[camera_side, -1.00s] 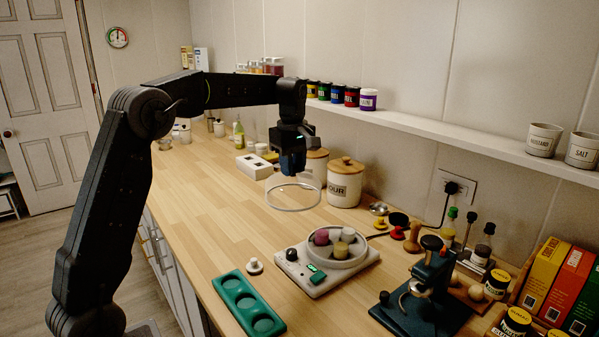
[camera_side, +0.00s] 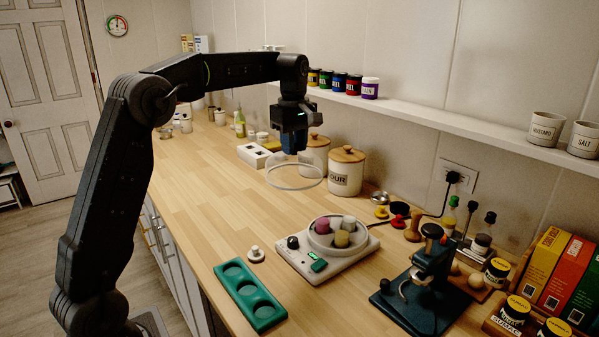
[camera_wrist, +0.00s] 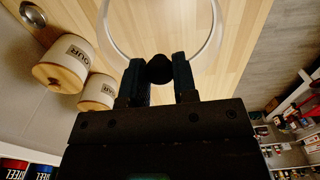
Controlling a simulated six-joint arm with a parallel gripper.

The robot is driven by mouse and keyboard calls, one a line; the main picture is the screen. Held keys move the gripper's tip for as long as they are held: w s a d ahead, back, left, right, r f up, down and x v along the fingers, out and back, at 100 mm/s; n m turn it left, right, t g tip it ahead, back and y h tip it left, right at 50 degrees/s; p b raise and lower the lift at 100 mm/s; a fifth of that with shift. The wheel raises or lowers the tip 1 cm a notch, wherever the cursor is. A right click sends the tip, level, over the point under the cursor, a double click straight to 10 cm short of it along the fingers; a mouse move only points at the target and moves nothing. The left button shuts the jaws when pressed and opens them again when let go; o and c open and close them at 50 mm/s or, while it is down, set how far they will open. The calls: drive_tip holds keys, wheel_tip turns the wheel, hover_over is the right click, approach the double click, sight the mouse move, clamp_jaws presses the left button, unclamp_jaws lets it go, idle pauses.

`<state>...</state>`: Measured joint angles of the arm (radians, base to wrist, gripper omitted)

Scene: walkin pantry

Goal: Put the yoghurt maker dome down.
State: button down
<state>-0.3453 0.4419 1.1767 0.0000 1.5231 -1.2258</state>
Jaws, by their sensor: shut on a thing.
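The clear yoghurt maker dome (camera_side: 294,189) hangs level under my gripper (camera_side: 294,151), left of the canisters and over the wooden counter. In the wrist view, my gripper (camera_wrist: 158,63) is shut on the dome's dark round knob (camera_wrist: 159,73), and the dome's clear wall (camera_wrist: 218,35) curves around beyond the fingers. The dome appears to be above the counter; the exact gap under its rim is hard to judge. The white yoghurt maker base (camera_side: 318,265) stands nearer the camera, uncovered, with several coloured jars in its round well.
Two canisters, one a flour canister (camera_side: 346,172), stand close right of the dome. A green tray (camera_side: 249,296) and small white-knobbed piece (camera_side: 256,254) lie in front. A dark press (camera_side: 425,285) stands at right. The counter's left middle (camera_side: 200,190) is clear.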

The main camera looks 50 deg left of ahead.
drive_tip(key=s+d+f, duration=0.3)
drive_tip(key=s+d, duration=0.5)
drive_tip(key=d, duration=0.1)
drive_tip(key=s+d+f, duration=0.4)
drive_tip(key=s+d, duration=0.3)
drive_tip(key=d, duration=0.1)
drive_tip(key=shift+w+d+f, duration=0.1)
drive_tip(key=shift+d+f, duration=2.6)
drive_tip(key=shift+d, duration=0.25)
drive_tip(key=shift+w+d+f, duration=0.1)
drive_tip(key=shift+d+f, duration=2.55)
drive_tip(key=shift+d, duration=0.3)
drive_tip(key=shift+f, duration=0.1)
drive_tip(key=c, duration=1.4)
unclamp_jaws()
drive_tip(key=shift+f, duration=0.1)
drive_tip(key=o, duration=0.5)
